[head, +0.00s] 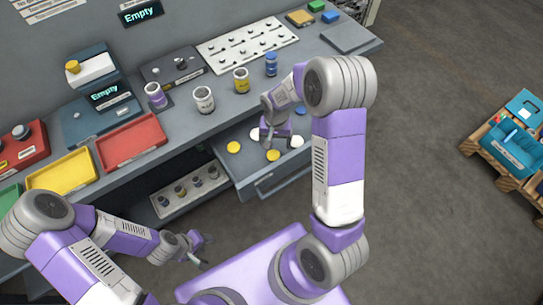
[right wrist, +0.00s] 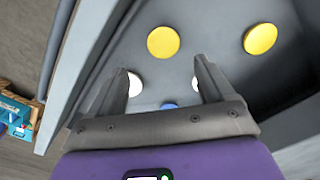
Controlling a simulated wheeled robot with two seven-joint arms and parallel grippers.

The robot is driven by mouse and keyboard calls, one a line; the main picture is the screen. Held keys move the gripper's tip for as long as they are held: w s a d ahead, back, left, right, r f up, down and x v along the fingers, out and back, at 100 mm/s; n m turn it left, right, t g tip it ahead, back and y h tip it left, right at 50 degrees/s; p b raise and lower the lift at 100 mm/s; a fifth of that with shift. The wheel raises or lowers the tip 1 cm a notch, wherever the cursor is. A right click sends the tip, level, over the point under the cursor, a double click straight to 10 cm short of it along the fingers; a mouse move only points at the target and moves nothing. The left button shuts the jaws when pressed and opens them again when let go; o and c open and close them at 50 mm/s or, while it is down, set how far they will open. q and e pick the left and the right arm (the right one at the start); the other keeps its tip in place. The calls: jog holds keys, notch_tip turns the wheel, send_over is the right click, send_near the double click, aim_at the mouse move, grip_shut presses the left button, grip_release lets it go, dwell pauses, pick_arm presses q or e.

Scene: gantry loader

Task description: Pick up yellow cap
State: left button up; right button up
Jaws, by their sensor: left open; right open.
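Two round yellow caps lie in the open drawer (head: 250,180). One yellow cap (head: 233,147) is at the drawer's left, the other yellow cap (head: 274,155) near its front. In the right wrist view, one yellow cap (right wrist: 163,42) shows beyond the gap between my fingers and another yellow cap (right wrist: 260,39) is to the right. My right gripper (head: 270,143) is open and empty over the drawer; its fingers also show in the right wrist view (right wrist: 161,80). My left gripper (head: 203,251) is open and empty, low in front of the bench.
White caps (head: 297,141) and a blue cap (head: 300,111) share the drawer. Its walls surround the right gripper. Above on the bench (head: 215,115) stand a purple-banded jar (head: 155,95), a white jar (head: 204,99), a yellow jar (head: 241,80) and a blue jar (head: 271,64).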

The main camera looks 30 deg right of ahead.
jog(key=f, duration=0.2)
jog(key=f+b, duration=0.1)
jog(key=f, duration=0.2)
jog(key=f+b, duration=0.1)
jog(key=f, duration=0.1)
jog(key=shift+s+a+f, duration=0.1)
jog(key=shift+a+f, duration=0.15)
jog(key=shift+a, duration=0.15)
jog(key=c, duration=1.1)
notch_tip(320, 180, up, 10)
jog(key=p, duration=0.2)
jog(key=shift+p, duration=0.35)
jog(key=shift+r, duration=0.15)
notch_tip(320, 180, up, 4)
jog(key=p, duration=0.4)
send_over(273, 155)
jog(key=shift+r, duration=0.2)
